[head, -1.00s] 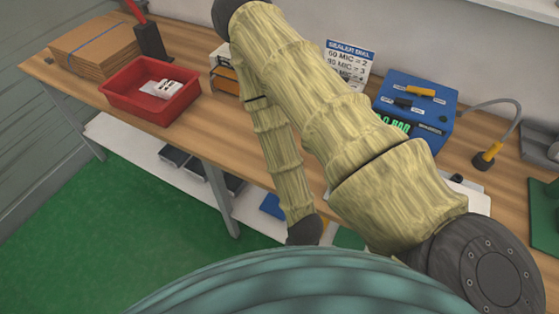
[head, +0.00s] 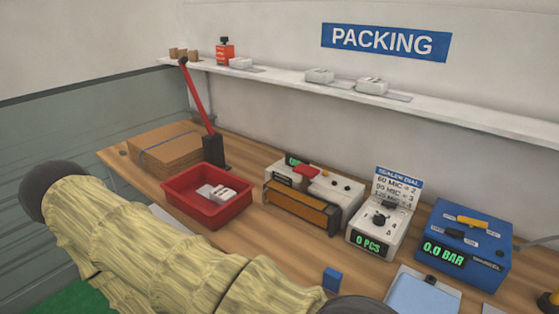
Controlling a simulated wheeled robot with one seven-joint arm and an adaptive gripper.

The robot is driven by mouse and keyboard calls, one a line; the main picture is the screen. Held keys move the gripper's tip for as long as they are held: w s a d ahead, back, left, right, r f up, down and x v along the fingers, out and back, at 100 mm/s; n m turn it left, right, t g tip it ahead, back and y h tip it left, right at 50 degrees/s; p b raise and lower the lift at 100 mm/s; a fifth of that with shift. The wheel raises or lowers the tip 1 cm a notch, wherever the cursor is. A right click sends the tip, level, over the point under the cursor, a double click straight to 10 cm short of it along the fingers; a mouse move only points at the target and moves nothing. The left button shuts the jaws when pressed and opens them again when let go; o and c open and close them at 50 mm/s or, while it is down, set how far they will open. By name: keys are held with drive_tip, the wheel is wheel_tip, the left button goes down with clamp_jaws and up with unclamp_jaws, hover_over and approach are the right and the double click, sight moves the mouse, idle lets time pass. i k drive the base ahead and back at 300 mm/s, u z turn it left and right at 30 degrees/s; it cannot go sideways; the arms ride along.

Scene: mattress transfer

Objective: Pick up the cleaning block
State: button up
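A small blue block (head: 332,279) sits on the wooden bench near its front edge, just above my arm in the head view. It is the only loose block that looks like the cleaning block, though nothing marks it as such. My arm, in a pale yellow sleeve, fills the lower left. My gripper is not in view, so I cannot see its fingers or whether it holds anything.
A red tray (head: 178,196) with white items stands on the bench by cardboard (head: 165,150). To its right are a sealer (head: 268,203), a white counter box (head: 368,242), a blue gauge box (head: 484,225) and a light blue pad (head: 425,297). A shelf (head: 455,120) runs above.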

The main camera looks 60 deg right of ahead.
sight(332, 278)
drive_tip(key=u, duration=0.25)
drive_tip(key=i, duration=1.05)
drive_tip(key=z, duration=3.75)
drive_tip(key=i, duration=0.5)
drive_tip(key=u, duration=0.05)
drive_tip(key=k, duration=0.25)
drive_tip(key=u, duration=0.05)
